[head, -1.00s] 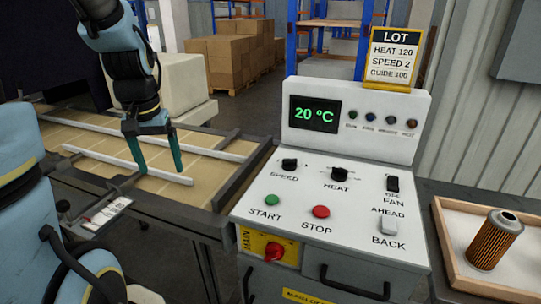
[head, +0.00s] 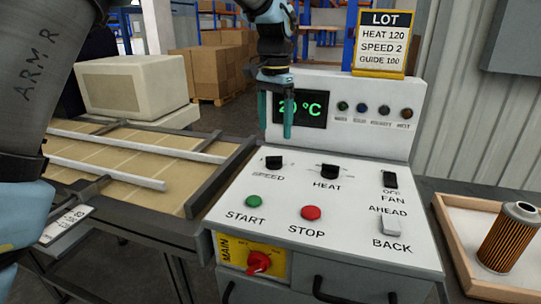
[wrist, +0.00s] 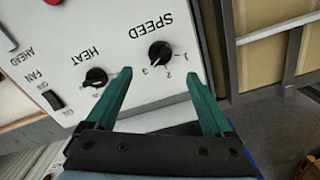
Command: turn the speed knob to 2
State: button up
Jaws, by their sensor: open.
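The black speed knob (head: 273,162) sits at the upper left of the white control panel (head: 345,235). My gripper (head: 276,132) is open and empty above the back of the panel, in front of the display (head: 312,108). In the wrist view my gripper's teal fingers (wrist: 212,72) are spread apart, with the knob beyond and between them, not touched. The lot card (head: 383,42) reads HEAT 120, SPEED 2, GUIDE 100.
The heat knob (head: 329,170) is right of the speed knob. Green start (head: 254,201) and red stop (head: 311,212) buttons lie in front. A fan switch (head: 390,180) is at right. A filter cartridge (head: 509,236) stands in a tray (head: 462,258). A conveyor (head: 125,150) is at left.

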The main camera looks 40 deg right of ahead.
aim_at(274, 161)
notch_tip(274, 161, down, 9)
jog(key=shift+r+p, duration=0.15)
jog(key=shift+p, duration=0.55)
jog(key=shift+c, duration=0.3)
jog(key=c, duration=1.3)
jog(key=shift+n, duration=0.4)
jog(key=n+p, duration=0.1)
jog(key=n, duration=0.4)
jog(key=shift+r+p, duration=0.1)
jog(key=shift+p, duration=0.25)
jog(key=n+p, duration=0.1)
jog(key=n, duration=0.5)
jog(key=shift+w, duration=0.1)
